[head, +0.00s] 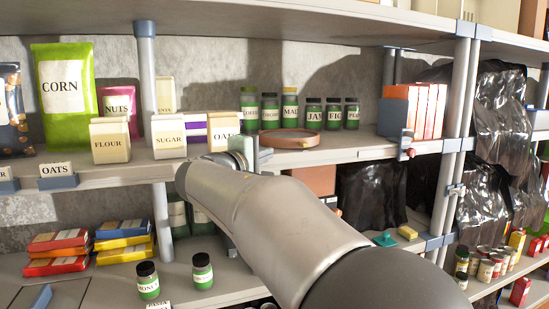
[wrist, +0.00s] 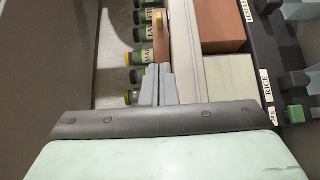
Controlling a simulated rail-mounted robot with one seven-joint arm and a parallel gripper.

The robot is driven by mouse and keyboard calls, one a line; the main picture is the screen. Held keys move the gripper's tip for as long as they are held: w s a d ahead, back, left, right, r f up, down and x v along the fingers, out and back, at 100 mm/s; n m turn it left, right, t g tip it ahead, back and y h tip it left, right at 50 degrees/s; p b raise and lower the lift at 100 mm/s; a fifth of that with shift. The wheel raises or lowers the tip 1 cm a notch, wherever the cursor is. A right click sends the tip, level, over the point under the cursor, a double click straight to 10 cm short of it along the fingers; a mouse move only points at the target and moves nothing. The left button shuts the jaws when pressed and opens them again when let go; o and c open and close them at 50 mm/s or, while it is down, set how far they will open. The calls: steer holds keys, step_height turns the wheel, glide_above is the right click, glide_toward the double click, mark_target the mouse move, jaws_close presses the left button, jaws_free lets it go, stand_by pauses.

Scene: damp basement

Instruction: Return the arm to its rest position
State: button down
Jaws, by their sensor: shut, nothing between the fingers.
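My arm (head: 262,210) reaches from the lower right up to the middle shelf in the head view. My gripper is shut and empty; its two grey fingers (wrist: 158,85) lie together in the wrist view. In the head view, part of its pale green hand (head: 240,151) shows beside the OATS canister (head: 222,133), near the shelf's front edge; the fingers cannot be made out there. In the wrist view, the fingers point toward a brown round tray (wrist: 160,38) and a row of jars (wrist: 137,59). Whether they touch anything is unclear.
The shelf (head: 345,148) holds FLOUR (head: 110,140) and SUGAR (head: 168,137) canisters, jars (head: 314,114) and orange boxes (head: 428,110). Shelf posts (head: 464,115) stand near my arm. Below are dark jars (head: 148,280), stacked packets (head: 125,242) and black bags (head: 372,195).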

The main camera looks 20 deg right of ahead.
steer(key=s+f+m+g+y, duration=0.1)
steer(key=s+f+g+y, duration=0.2)
steer(key=s+f, duration=0.6)
steer(key=s+f+m+g+y, duration=0.1)
steer(key=s+f+g+y, duration=0.3)
steer(key=f, duration=0.9)
steer(key=s+a+f+m+g+y, duration=0.1)
steer(key=s+a+f+m+y, duration=0.1)
steer(key=s+a+f, duration=0.3)
steer(key=s+a+f+m+g+y, duration=0.2)
steer(key=s+a+f+y, duration=0.3)
steer(key=s+f, duration=0.6)
steer(key=s+m, duration=0.1)
steer(key=s, duration=0.2)
steer(key=shift+s+a+y, duration=0.15)
steer(key=shift+a+y, duration=0.15)
steer(key=shift+a, duration=0.1)
